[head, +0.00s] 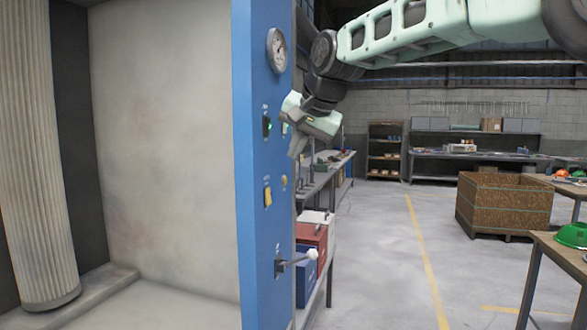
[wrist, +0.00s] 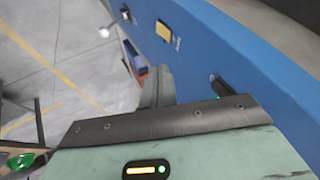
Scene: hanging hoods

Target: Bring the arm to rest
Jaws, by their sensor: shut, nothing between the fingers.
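My arm reaches in from the upper right of the head view, and its end hangs in front of the blue panel (head: 262,200). My gripper (head: 297,149) is shut and empty, with its fingers pointing down. It is beside the panel's right edge, near a black switch with a green light (head: 267,125). In the wrist view my gripper's fingers (wrist: 158,90) show close to the blue panel (wrist: 215,55). Whether they touch it cannot be told.
The panel carries a gauge (head: 277,51), a yellow switch (head: 267,195) and a lever with a white knob (head: 312,254). A pale booth interior (head: 165,140) lies left. A wooden crate (head: 503,203) and a table with a green hood (head: 573,235) stand right. The middle floor is clear.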

